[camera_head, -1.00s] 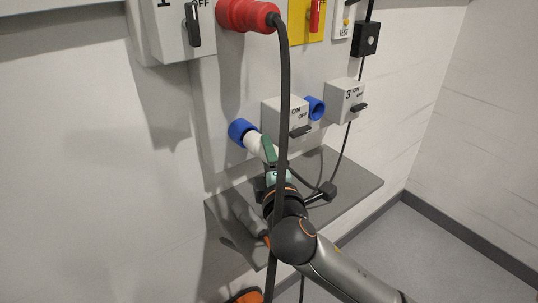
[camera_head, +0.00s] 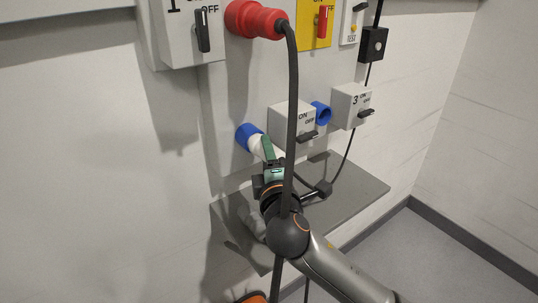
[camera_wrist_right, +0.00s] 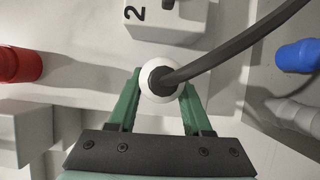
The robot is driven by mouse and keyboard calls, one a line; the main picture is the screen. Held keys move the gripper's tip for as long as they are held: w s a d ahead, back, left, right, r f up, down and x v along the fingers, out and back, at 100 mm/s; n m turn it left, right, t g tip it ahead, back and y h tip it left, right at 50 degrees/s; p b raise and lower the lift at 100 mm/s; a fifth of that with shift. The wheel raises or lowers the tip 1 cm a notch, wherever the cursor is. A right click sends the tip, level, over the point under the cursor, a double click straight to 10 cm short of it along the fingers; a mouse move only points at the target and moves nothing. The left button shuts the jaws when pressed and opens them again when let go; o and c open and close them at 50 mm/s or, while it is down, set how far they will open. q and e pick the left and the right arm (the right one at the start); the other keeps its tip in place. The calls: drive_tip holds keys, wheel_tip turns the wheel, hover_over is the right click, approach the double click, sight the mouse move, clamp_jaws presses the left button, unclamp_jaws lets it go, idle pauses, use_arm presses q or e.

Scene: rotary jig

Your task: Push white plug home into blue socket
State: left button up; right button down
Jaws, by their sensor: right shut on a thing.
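The white plug (camera_head: 256,149) has its front end at the mouth of the lower-left blue socket (camera_head: 247,136) in the head view. Part of its white body still shows outside the socket; how deep it sits cannot be seen. My right gripper (camera_head: 268,151) has its green fingers shut on the plug. In the right wrist view the round white back of the plug (camera_wrist_right: 145,79) sits between the fingertips (camera_wrist_right: 159,91) and hides its socket. A dark cable leaves the back of the plug. My left gripper is not in view.
A red plug (camera_head: 254,19) sits above, and its thick black cable (camera_head: 292,95) hangs in front of my right wrist. Switch boxes (camera_head: 292,118) and a second blue socket (camera_head: 322,113) are to the right. A grey shelf (camera_head: 350,190) lies below.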

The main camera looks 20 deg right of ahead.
drive_tip(key=shift+w+a, duration=0.1)
drive_tip(key=shift+w, duration=0.2)
drive_tip(key=shift+c, duration=1.3)
unclamp_jaws()
drive_tip(key=s+a+b, duration=0.1)
drive_tip(key=s+b, duration=0.1)
drive_tip(key=s, duration=1)
drive_tip(key=shift+s+a, duration=0.2)
